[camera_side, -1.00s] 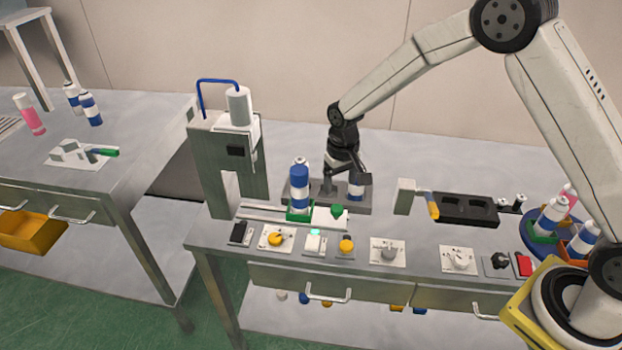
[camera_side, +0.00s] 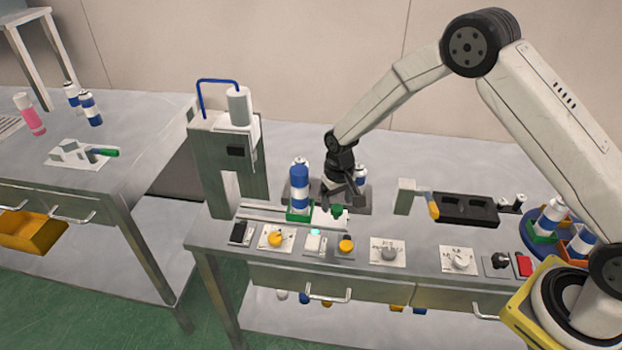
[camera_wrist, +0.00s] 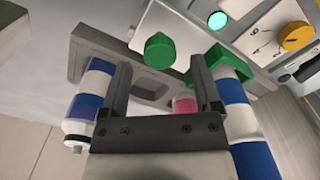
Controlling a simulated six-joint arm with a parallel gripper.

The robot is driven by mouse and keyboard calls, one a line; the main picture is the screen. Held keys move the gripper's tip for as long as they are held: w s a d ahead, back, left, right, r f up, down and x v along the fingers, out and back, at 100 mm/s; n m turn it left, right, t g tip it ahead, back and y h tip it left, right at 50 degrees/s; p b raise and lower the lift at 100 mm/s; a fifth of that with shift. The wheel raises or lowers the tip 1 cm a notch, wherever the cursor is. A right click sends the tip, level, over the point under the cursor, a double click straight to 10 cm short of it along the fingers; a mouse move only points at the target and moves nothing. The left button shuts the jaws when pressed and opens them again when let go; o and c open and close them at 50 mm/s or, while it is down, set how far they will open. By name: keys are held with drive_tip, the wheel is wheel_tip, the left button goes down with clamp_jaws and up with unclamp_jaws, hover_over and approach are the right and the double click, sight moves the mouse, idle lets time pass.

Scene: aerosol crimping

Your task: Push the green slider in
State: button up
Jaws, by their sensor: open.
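The green slider is a green holder (camera_side: 298,217) on a rail, joined to a white plate (camera_side: 322,220) with a green knob (camera_side: 337,210). A blue-and-white can (camera_side: 299,187) stands upright in the holder. My gripper (camera_side: 345,198) is open, low over the plate beside the knob. In the wrist view the knob (camera_wrist: 160,51) shows just beyond and between my open fingertips (camera_wrist: 162,72). The green holder (camera_wrist: 217,57) and its can (camera_wrist: 236,105) are at the right there, close to one finger. Whether a finger touches the knob or holder I cannot tell.
The crimping machine (camera_side: 225,150) stands left of the slider, at the rail's end. Another blue-and-white can (camera_side: 361,177) stands on a grey fixture behind my gripper. Knobs and switches, including a yellow knob (camera_side: 276,239), line the table's front. A black tray (camera_side: 467,207) lies to the right.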

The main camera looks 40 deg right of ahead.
drive_tip(key=shift+f, duration=0.9)
clamp_jaws()
idle(0.9)
